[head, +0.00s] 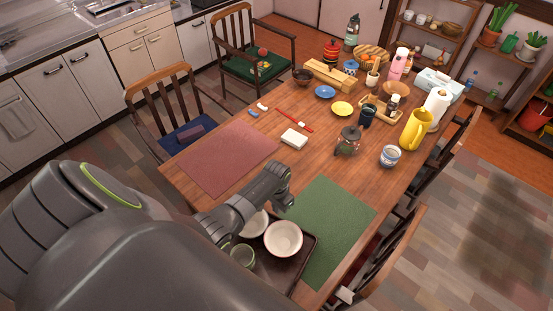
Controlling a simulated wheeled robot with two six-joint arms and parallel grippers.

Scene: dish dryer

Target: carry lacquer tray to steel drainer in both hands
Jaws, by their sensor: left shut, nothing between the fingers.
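The dark lacquer tray (284,273) lies at the near end of the wooden table, partly over the green mat. It holds a white bowl (283,239), a second pale bowl (254,224) and a greenish cup (242,255). My arm hides its left part. My left gripper (283,184) is shut and empty, above the table just beyond the tray, between the two mats. My right gripper is not in view. A steel fixture (104,8) on the counter at the top left is cut off by the frame; I cannot tell whether it is the drainer.
A red mat (219,158) and a green mat (329,225) cover the near table. Chairs (165,105) line the table.

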